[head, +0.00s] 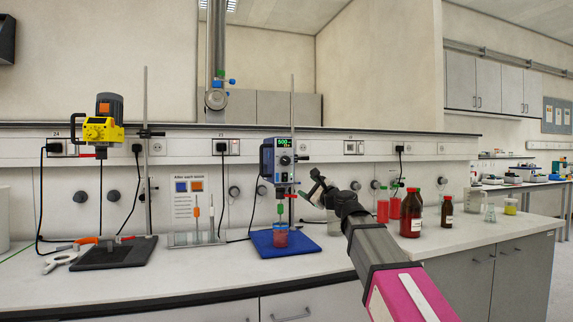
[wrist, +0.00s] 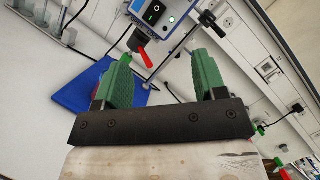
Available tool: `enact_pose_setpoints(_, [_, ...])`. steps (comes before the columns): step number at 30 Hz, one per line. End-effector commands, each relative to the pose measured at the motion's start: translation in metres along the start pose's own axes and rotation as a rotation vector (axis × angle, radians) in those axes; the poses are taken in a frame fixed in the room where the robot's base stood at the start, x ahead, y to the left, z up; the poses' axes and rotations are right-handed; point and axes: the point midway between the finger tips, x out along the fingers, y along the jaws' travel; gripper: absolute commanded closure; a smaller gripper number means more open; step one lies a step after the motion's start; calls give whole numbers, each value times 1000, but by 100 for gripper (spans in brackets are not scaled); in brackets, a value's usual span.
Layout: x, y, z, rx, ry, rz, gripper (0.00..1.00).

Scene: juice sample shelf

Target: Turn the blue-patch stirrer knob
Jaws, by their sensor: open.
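The blue-framed stirrer (head: 278,160) hangs on a stand over a blue base plate (head: 287,240), on which a beaker of red liquid (head: 281,236) stands. Its front has a lit green display and a round stirrer knob (head: 285,160). My gripper (head: 318,187) is just right of and below the stirrer in the head view. In the wrist view my gripper (wrist: 163,75) has its green fingers wide apart with nothing between them. The lower part of the stirrer (wrist: 155,14), with a black switch and a green light, shows beyond the fingers; the knob is not clearly visible there.
A yellow stirrer (head: 104,130) stands at the left over a black plate (head: 113,253). A sign (head: 194,199) with blue and orange squares is between the stirrers. Brown bottles (head: 411,213) stand right of my arm. The front bench strip is clear.

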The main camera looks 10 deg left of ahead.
Motion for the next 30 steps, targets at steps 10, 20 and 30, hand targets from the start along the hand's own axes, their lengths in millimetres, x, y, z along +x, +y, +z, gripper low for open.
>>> enact_pose_setpoints(10, [14,-29,43,147,-67,-76,35])
enact_pose_setpoints(20, [52,-32,44,144,-66,-73,35])
enact_pose_setpoints(30, [109,-36,48,142,-66,-73,35])
